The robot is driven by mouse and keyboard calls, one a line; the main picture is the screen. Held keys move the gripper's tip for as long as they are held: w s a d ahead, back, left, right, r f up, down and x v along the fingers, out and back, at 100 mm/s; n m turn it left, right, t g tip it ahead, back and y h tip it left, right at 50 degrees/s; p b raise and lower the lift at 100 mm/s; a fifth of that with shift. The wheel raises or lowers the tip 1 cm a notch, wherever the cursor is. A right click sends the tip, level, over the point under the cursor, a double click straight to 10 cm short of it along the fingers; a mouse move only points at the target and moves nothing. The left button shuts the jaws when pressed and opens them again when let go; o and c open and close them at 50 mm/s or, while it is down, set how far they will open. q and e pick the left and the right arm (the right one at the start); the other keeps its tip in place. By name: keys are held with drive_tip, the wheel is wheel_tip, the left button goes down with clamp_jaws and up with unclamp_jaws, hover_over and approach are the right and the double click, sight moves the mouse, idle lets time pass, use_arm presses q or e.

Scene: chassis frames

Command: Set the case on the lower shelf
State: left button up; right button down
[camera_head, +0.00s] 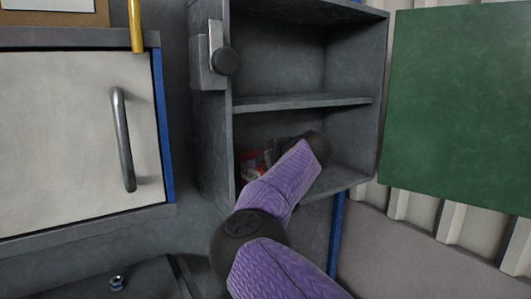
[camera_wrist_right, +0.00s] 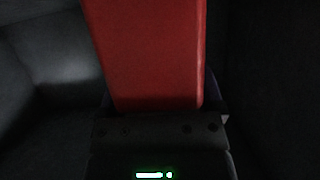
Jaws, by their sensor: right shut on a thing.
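The red case (camera_head: 252,167) is inside the lower compartment of the grey cabinet, mostly hidden behind my right arm in the head view. In the right wrist view the red case (camera_wrist_right: 150,55) fills the upper middle, close in front of the gripper. My right gripper (camera_wrist_right: 158,108) is shut on the case. The lower shelf (camera_head: 336,178) is the floor of that compartment; whether the case touches it cannot be told. My left gripper is in neither view.
A middle shelf (camera_head: 300,102) lies above the arm, with an empty upper compartment. The cabinet's side walls stand close on both sides. The green door (camera_head: 460,100) is open at the right. A white door with a handle (camera_head: 123,140) is at the left.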

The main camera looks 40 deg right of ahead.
drive_tip(key=shift+f, duration=0.15)
drive_tip(key=shift+f+b, duration=0.1)
drive_tip(key=shift+b, duration=0.2)
unclamp_jaws()
drive_tip(key=b+v, duration=0.4)
drive_tip(key=v, duration=0.8)
